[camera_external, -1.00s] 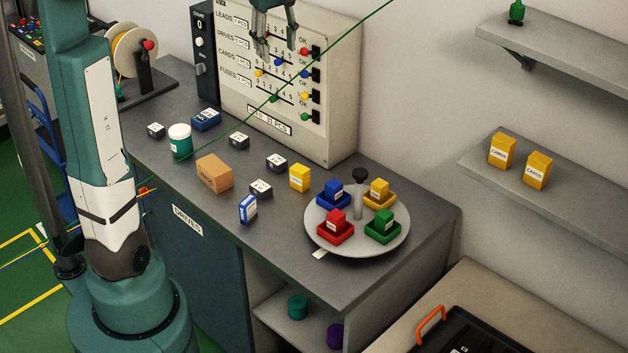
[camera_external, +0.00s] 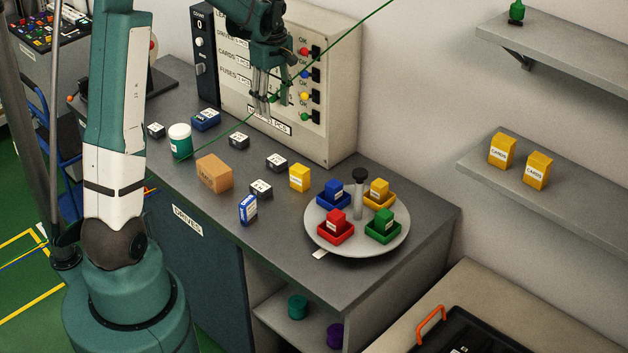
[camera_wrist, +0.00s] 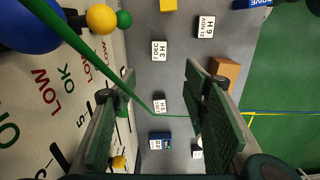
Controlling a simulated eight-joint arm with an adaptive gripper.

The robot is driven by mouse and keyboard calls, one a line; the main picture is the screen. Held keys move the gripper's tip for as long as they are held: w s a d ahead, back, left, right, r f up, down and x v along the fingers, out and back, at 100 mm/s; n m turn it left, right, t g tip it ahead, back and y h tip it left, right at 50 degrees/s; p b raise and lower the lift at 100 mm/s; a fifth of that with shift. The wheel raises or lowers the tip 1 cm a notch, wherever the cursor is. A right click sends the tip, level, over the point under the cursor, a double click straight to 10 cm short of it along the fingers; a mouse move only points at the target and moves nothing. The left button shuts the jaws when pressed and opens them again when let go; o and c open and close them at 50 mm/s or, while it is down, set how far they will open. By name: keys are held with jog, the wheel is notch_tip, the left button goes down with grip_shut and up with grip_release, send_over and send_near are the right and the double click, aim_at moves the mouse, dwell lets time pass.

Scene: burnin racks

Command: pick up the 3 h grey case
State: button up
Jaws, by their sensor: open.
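Several small dark-grey cases with white labelled tops stand on the bench. The one whose label seems to read 3 H lies in the upper middle of the wrist view (camera_wrist: 160,50); it appears to be the case right of centre in the external view (camera_external: 276,163). Another case (camera_external: 261,189) stands nearer the front, with a small, unclear label in the wrist view (camera_wrist: 205,27). A third case (camera_external: 239,141), seemingly marked 1 H, shows between my fingers in the wrist view (camera_wrist: 160,103). My gripper (camera_external: 262,108) is open and empty, high above the bench before the panel.
The upright panel (camera_external: 340,100) stands close behind my gripper. A brown box (camera_external: 214,173), a yellow box (camera_external: 299,177), blue boxes (camera_external: 206,119) and a white-topped jar (camera_external: 180,140) share the bench. A turntable (camera_external: 360,243) with coloured trays is at right. A green cable (camera_wrist: 90,60) crosses the wrist view.

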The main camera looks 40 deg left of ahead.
send_over(277, 159)
jog(key=f, duration=1.1)
jog(key=shift+s+f, duration=0.2)
jog(key=shift+f, duration=0.05)
jog(key=shift+f, duration=0.1)
jog(key=shift+f, duration=1.2)
jog(key=shift+f, duration=0.15)
jog(key=shift+w+f+p, duration=0.1)
jog(key=shift+f+p, duration=0.4)
jog(key=shift+f, duration=1.95)
jog(key=c, duration=1)
